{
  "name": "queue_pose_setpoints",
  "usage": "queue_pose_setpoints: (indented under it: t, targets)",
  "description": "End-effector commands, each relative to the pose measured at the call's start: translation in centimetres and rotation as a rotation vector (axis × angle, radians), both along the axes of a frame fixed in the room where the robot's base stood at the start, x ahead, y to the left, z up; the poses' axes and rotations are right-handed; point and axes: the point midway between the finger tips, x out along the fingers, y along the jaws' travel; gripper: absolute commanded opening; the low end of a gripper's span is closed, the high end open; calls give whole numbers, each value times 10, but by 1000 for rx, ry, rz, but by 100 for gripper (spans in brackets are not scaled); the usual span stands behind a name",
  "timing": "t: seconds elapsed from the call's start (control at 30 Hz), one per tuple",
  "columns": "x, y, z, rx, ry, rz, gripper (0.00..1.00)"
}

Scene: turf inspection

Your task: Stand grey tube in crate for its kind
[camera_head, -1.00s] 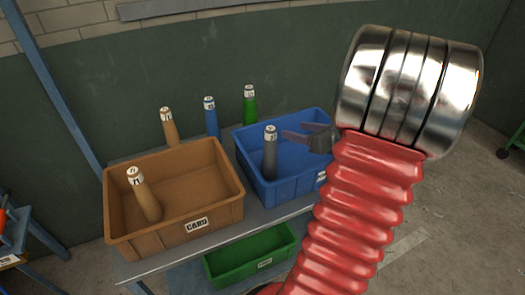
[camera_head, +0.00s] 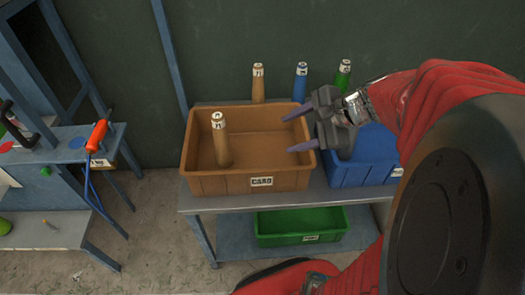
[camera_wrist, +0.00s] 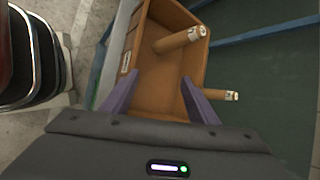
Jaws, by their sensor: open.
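My gripper (camera_head: 288,134) is open and empty, its fingers pointing left over the right part of the brown crate labelled CARD. The wrist view shows both purple fingers (camera_wrist: 161,76) apart, with nothing between them. The blue crate (camera_head: 365,173) stands right of the brown one, partly hidden by my gripper and arm. The grey tube is not visible now; a second ago it stood in the blue crate.
The brown crate (camera_head: 220,182) holds an upright tan tube (camera_head: 221,145). Tan (camera_head: 258,85), blue (camera_head: 300,85) and green (camera_head: 343,78) tubes stand behind the crates. A green crate (camera_head: 275,237) is on the lower shelf. A side table (camera_head: 60,148) is at left.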

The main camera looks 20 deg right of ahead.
Motion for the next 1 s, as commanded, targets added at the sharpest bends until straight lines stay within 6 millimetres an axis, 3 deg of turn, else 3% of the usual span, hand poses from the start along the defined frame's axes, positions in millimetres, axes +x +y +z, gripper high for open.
queue_pose_setpoints:
  t: [0.1,0.4,0.8,1.0]
  targets:
    - [-15,34,4,-150,-10,197,54]
    - [-57,86,11,-528,-61,663,54]
    - [-100,112,32,-1037,-194,1208,54]
    - [-106,112,38,-1165,-228,1323,54]
